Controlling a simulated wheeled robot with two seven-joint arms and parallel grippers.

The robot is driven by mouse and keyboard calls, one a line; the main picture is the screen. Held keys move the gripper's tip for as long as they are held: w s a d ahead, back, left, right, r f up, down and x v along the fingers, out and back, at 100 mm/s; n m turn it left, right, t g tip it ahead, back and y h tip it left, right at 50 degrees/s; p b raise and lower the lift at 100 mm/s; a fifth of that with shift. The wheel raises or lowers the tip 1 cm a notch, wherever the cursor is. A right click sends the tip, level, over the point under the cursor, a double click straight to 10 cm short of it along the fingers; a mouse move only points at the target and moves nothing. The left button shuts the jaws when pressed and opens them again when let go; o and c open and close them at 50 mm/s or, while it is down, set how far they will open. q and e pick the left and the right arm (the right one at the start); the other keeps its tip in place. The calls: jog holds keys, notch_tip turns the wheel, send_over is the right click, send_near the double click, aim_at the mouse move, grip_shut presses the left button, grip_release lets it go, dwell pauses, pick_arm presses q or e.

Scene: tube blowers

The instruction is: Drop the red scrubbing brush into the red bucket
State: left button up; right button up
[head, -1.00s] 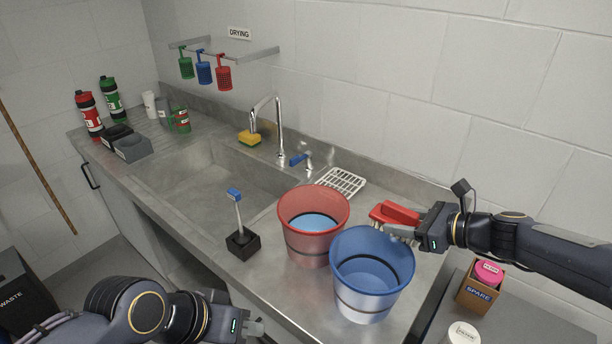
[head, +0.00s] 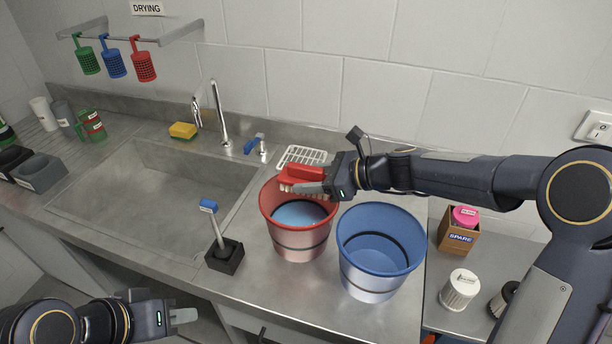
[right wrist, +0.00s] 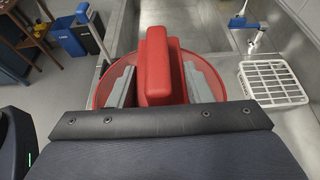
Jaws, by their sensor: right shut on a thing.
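The red scrubbing brush (head: 303,176) has a red back and pale bristles. My right gripper (head: 312,186) is shut on it and holds it above the red bucket (head: 301,237). In the right wrist view the brush (right wrist: 155,65) sits between the two grey fingers, with the red bucket's rim (right wrist: 213,80) around it below. The red bucket stands on the steel counter with blue liquid inside. The bristle side is hidden in the wrist view. My left gripper (head: 182,316) is at the lower left, away from the buckets; its finger gap cannot be made out.
A blue bucket (head: 372,283) with liquid stands right beside the red one. A blue-headed brush (head: 212,225) stands in a black holder to the left. A white rack (head: 303,155) and the tap (head: 220,125) are behind. The sink basin (head: 120,200) is empty.

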notch_tip(320, 180, down, 4)
jog(key=b, duration=0.3)
jog(key=shift+a, duration=0.1)
jog(key=o, duration=1.1)
jog(key=v, duration=0.7)
jog(key=shift+d+r, duration=0.15)
jog(key=shift+d, duration=0.2)
jog(key=shift+s, duration=0.1)
